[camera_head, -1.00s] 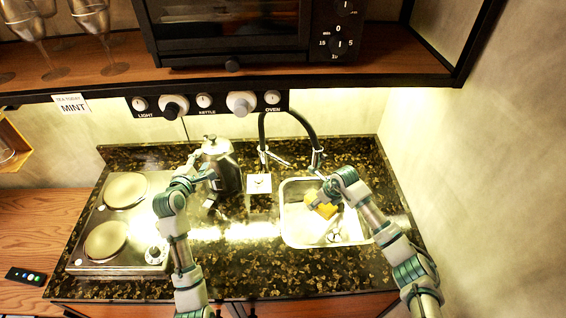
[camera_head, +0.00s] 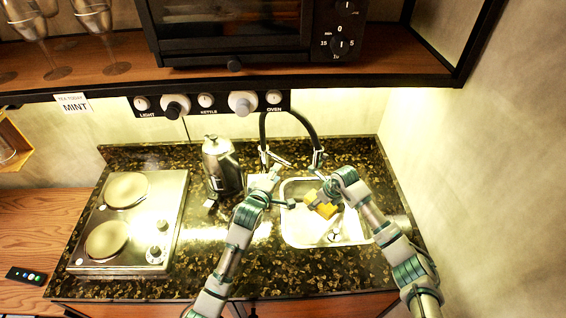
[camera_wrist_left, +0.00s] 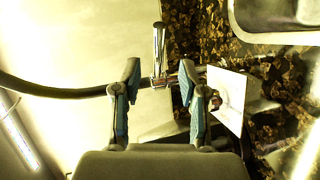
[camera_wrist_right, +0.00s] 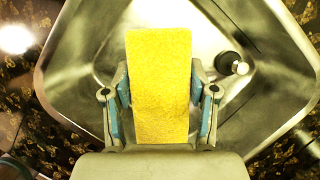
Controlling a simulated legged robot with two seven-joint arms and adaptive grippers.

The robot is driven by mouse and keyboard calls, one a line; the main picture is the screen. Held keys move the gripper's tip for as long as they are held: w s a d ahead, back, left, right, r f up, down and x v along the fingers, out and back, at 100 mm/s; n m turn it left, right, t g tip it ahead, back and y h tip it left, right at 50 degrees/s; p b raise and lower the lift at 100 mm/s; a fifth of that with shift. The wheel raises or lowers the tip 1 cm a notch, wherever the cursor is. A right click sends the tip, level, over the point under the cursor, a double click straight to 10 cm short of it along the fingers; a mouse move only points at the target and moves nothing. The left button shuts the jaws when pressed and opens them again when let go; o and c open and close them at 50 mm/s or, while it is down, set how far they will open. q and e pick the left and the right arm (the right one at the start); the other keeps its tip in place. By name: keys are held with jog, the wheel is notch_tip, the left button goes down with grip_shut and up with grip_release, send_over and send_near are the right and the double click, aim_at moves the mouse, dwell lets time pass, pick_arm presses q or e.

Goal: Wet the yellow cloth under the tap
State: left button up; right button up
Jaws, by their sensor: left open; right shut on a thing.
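The yellow cloth (camera_head: 325,210) is in my right gripper (camera_head: 318,198), held over the steel sink (camera_head: 298,234). In the right wrist view the cloth (camera_wrist_right: 160,85) stands up between the two fingers, with the basin behind it. The tap (camera_head: 318,155) has a black arched hose and metal fittings at the back of the sink. The cloth is in front of the tap's outlet end; I see no water. My left gripper (camera_head: 281,191) is open near the tap base. In the left wrist view a metal lever (camera_wrist_left: 159,50) shows beyond the gap between its fingers (camera_wrist_left: 158,95).
A white square plate (camera_wrist_left: 228,98) is close to the left gripper's right finger. A metal kettle (camera_head: 222,168) stands left of the tap, beside a two-plate hob (camera_head: 150,235). A shelf with an oven (camera_head: 235,30) overhangs the back. A wall (camera_head: 480,170) bounds the right.

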aim_at(284, 164)
pick_arm(q)
jog(key=x, duration=0.7)
jog(key=shift+w+d, duration=0.2)
jog(key=shift+d, duration=0.1)
jog(key=shift+w+f, duration=0.2)
jog(key=shift+w, duration=0.25)
grip_shut()
